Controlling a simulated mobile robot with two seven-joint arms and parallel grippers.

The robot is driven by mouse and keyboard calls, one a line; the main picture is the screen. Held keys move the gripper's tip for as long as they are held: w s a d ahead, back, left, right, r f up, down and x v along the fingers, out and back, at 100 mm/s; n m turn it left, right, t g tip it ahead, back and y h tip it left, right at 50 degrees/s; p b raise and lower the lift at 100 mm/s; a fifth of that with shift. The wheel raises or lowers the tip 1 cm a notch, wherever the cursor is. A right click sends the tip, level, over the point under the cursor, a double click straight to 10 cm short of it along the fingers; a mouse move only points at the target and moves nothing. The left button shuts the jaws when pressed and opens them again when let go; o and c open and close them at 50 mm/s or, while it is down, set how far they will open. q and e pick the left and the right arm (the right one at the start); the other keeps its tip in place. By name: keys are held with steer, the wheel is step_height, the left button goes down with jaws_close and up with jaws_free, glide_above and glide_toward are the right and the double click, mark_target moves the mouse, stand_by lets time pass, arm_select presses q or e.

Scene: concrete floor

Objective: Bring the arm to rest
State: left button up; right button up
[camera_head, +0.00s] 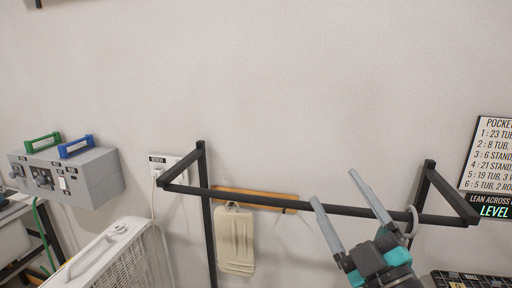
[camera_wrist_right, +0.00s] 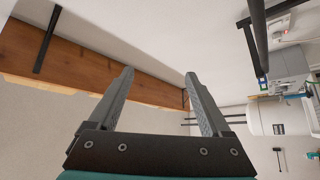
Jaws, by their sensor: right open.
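My right gripper (camera_head: 334,187) is at the lower right of the head view, pointing up and to the left, in front of the black rail (camera_head: 300,207). Its two grey fingers are spread apart with nothing between them. In the right wrist view the fingers (camera_wrist_right: 159,73) are also apart and empty, with a wooden board (camera_wrist_right: 90,72) on the wall beyond them. My left gripper is not in view.
The black rail crosses close to my right gripper; a pale ring (camera_head: 412,221) hangs on it. A beige item (camera_head: 235,242) hangs below. A grey box (camera_head: 70,178) and white heater (camera_head: 112,258) stand left. A sign (camera_head: 490,155) is right. The upper wall is clear.

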steer(key=s+d+f+m+g+h, duration=0.35)
steer(key=f+m+g+h, duration=0.2)
steer(key=f, duration=0.55)
steer(key=s+d+f+m+g+h, duration=0.2)
steer(key=d+f+m+g+h, duration=0.3)
steer(key=f, duration=0.6)
steer(key=s+a+f+m+g+y, duration=0.1)
steer(key=s+a+f+g+y, duration=0.2)
steer(key=s+f, duration=0.4)
steer(key=s+a+f+g+y, duration=0.1)
steer(key=s+a+f+g, duration=0.3)
steer(key=s, duration=0.5)
step_height(320, 180, down, 28)
steer(key=s+d+g+b, duration=0.1)
steer(key=s+g+b, duration=0.1)
steer(key=b, duration=0.3)
steer(key=s+d+f+b, duration=0.1)
steer(key=s+f+b, duration=0.1)
steer(key=s+f, duration=0.5)
steer(key=s+d+f+g+b, duration=0.1)
steer(key=s+d+f+b, duration=0.1)
steer(key=s+f, duration=0.6)
step_height(320, 180, down, 4)
steer(key=shift+s+f+h+b, duration=0.15)
steer(key=shift+s+h+b, duration=0.15)
steer(key=shift+b, duration=0.4)
